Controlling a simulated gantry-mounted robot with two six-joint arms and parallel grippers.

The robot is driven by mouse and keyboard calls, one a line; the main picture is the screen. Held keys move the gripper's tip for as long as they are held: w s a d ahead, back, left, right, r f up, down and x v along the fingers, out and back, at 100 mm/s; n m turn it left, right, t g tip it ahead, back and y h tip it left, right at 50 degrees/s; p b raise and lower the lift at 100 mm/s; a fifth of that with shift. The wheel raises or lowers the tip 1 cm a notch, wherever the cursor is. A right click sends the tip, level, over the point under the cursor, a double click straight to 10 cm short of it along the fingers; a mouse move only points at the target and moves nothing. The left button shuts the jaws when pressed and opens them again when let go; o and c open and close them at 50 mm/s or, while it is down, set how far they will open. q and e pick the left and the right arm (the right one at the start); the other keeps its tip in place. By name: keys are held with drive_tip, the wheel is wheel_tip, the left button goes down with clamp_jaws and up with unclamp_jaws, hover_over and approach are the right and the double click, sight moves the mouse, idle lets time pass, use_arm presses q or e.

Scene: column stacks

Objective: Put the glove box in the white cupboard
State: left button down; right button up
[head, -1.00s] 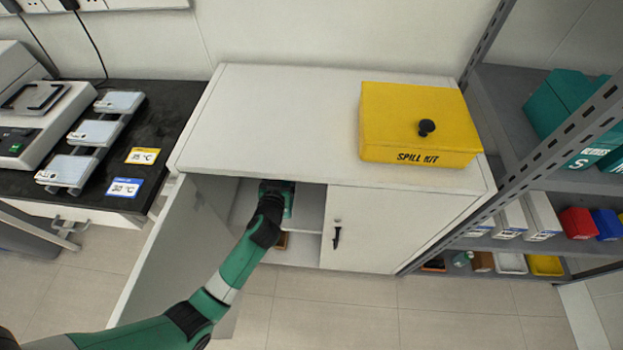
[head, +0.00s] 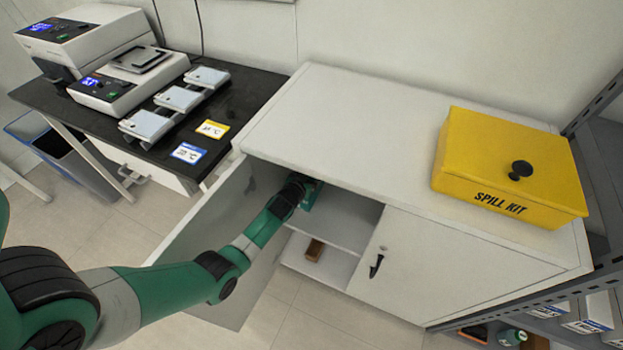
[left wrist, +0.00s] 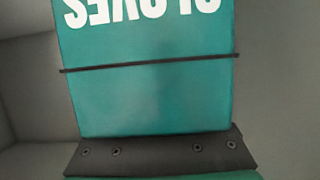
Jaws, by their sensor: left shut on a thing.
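The white cupboard (head: 345,118) stands with its left door (head: 205,245) swung open and its right door (head: 425,270) shut. My left arm reaches past the open door, and my left gripper (head: 302,186) is inside the upper compartment, under the cupboard top. It is shut on the teal glove box (head: 312,193), of which only a small part shows in the head view. In the left wrist view the glove box (left wrist: 150,95) fills the middle, its white lettering upside down. I cannot tell whether it touches the shelf (head: 340,228). My right gripper is not in view.
A small brown object (head: 315,250) lies in the lower compartment. A yellow spill kit box (head: 510,170) sits on the cupboard top. A black bench (head: 225,108) with lab devices stands left, and a grey metal rack (head: 600,160) stands close on the right.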

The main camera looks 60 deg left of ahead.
use_arm(q)
drive_tip(key=f+b, duration=0.3)
drive_tip(key=shift+a+f, duration=0.25)
drive_tip(key=shift+f, duration=0.15)
drive_tip(key=shift+r, duration=0.15)
unclamp_jaws()
drive_tip(key=p+v, duration=0.3)
drive_tip(key=shift+w+a+r, duration=0.1)
drive_tip(key=shift+r, duration=0.2)
drive_tip(key=p+v, duration=0.3)
drive_tip(key=v, duration=0.6)
drive_tip(key=shift+f, duration=0.25)
